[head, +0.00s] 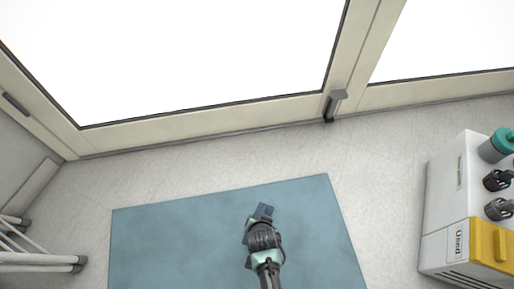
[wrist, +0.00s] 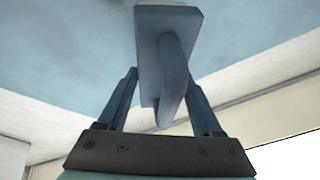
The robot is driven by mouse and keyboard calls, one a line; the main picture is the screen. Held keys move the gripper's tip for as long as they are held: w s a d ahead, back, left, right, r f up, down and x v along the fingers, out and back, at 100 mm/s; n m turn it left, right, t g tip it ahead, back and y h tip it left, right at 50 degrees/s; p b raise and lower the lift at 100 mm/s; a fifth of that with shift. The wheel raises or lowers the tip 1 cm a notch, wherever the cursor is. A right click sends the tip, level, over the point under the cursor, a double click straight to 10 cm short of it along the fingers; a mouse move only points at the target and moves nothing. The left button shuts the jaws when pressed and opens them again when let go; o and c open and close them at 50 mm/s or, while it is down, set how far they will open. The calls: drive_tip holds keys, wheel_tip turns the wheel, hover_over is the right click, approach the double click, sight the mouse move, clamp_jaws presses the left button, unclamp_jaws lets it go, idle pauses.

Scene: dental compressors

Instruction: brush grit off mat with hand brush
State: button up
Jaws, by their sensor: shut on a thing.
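The blue mat (head: 165,250) lies flat on the floor in the head view, and its blue surface (wrist: 60,50) fills the upper part of the wrist view. My gripper (head: 259,222) is over the mat. In the wrist view its two fingers stand on either side of the grey-blue hand brush (wrist: 150,60), and it is shut on the brush's handle (wrist: 174,75). In the head view the brush is mostly hidden by my gripper. I cannot tell whether the brush touches the mat.
A white cabinet (head: 448,185) with a yellow part (head: 489,246) and bottle-like items on top stands at the right. White tubular legs (head: 40,262) are at the lower left. A glazed door with a handle (head: 333,103) is behind. Bare floor (head: 375,155) surrounds the mat.

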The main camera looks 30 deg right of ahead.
drive_tip(key=shift+r+p, duration=1.75)
drive_tip(key=shift+r, duration=0.45)
